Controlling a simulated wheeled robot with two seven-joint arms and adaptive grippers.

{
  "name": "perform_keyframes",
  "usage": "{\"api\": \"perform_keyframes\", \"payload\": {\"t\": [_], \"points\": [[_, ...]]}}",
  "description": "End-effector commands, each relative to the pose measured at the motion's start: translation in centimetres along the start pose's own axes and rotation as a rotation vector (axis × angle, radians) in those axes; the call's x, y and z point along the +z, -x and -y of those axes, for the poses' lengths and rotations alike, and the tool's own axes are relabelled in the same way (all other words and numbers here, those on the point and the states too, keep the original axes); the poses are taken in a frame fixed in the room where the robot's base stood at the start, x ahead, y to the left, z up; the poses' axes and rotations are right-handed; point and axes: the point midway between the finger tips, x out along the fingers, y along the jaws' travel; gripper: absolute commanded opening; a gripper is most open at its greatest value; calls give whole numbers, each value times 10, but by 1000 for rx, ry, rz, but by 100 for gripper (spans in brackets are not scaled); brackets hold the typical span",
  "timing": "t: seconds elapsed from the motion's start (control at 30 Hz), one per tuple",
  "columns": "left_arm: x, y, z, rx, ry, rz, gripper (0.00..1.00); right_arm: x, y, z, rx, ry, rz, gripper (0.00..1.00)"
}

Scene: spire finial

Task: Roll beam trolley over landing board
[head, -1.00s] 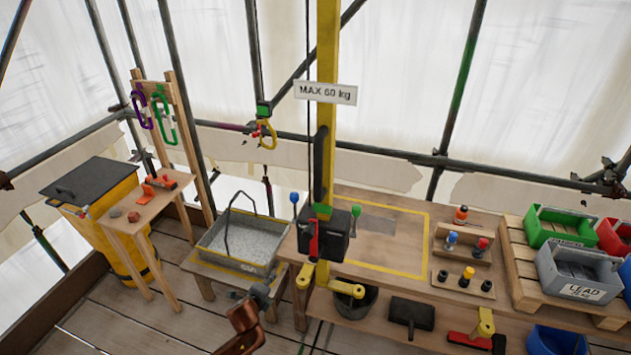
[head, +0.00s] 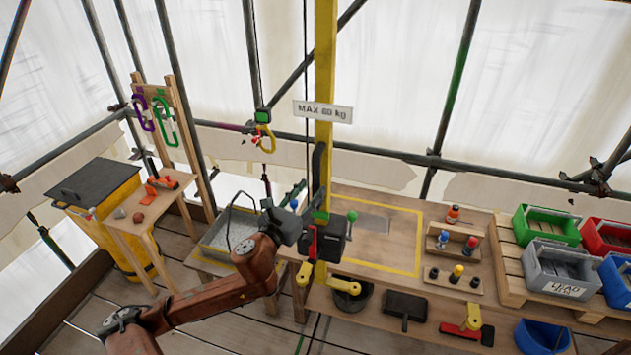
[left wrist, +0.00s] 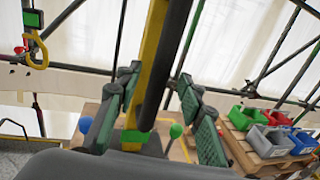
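A yellow post (head: 326,110) rises from the bench, with a black upright handle (head: 319,165) on it and a black box with a red lever (head: 312,243) below. I cannot make out a trolley on a beam; the post's top is out of frame. The wooden board with a yellow outline (head: 418,235) lies right of the post. My left gripper (head: 302,206) is at the post, below the handle. In the left wrist view its green-padded fingers (left wrist: 158,85) are spread, with the yellow post (left wrist: 155,60) and black handle (left wrist: 172,60) between them. My right gripper is out of view.
A grey-filled tray (head: 215,238) stands left of the post, partly behind my left arm. A yellow hook (head: 266,139) hangs above it. Green-knobbed (head: 352,216) and blue-knobbed levers flank the post. Bins such as the grey one (head: 556,272) stand right.

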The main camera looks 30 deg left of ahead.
Motion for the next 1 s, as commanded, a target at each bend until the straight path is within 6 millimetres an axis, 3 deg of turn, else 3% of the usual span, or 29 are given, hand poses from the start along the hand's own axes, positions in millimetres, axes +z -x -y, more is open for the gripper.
{"api": "perform_keyframes", "payload": {"t": [0.23, 0.6, 1.0], "points": [[1, -31, 0, 0, 3, 1, 35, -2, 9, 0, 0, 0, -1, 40], [0, -37, 0, 0, 1, -1, 35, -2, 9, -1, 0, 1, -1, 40], [0, -37, 0, 1, 2, -1, 8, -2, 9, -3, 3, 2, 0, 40]]}}
